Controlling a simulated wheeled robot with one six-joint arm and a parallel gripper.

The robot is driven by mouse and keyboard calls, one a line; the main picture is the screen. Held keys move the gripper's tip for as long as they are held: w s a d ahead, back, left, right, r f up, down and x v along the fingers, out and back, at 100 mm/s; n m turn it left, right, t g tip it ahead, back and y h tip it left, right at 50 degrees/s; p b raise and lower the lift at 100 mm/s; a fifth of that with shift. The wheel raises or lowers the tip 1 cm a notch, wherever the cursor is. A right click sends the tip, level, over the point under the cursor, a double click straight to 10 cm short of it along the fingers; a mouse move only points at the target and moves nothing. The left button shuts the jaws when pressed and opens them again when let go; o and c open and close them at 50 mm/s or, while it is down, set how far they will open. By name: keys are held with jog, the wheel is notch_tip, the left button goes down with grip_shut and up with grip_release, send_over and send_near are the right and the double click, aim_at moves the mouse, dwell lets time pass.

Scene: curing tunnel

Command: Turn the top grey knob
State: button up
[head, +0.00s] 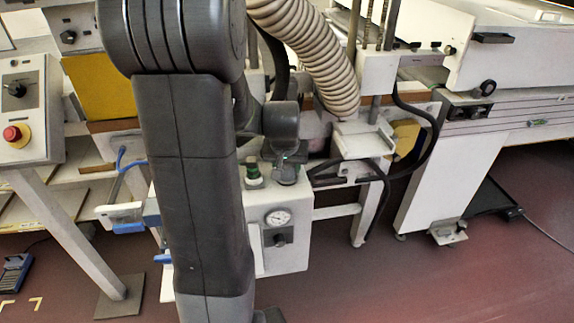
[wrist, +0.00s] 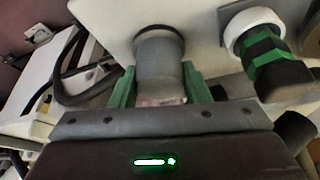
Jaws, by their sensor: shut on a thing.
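In the wrist view, the grey knob (wrist: 160,58) is a short round cylinder with a dark collar, standing out from a white panel (wrist: 115,22). My gripper (wrist: 160,90) has a green finger on each side of the knob and is shut on it. The knob's near end is partly hidden by my gripper body. In the head view, my gripper (head: 287,167) is at the top of a white box (head: 293,198), and the knob cannot be made out clearly there.
A black and green knob with a white collar (wrist: 265,55) stands close to the right of my gripper. The white box has a gauge (head: 278,217) on its front. A ribbed hose (head: 310,50) and black cables (head: 427,150) are nearby. Open floor (head: 490,270) lies at the right.

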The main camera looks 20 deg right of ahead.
jog(key=shift+r+m, duration=0.1)
jog(key=shift+m, duration=0.5)
jog(key=o, duration=1)
jog(key=shift+c, duration=0.2)
jog(key=p+v, duration=0.1)
jog(key=v, duration=1.2)
jog(key=shift+a+r, duration=0.25)
jog(key=shift+r, duration=0.15)
jog(key=shift+w+f, duration=0.1)
jog(key=b+x, duration=0.1)
jog(key=x, duration=1.2)
jog(key=shift+d+f, duration=0.25)
jog(key=shift+f, duration=0.15)
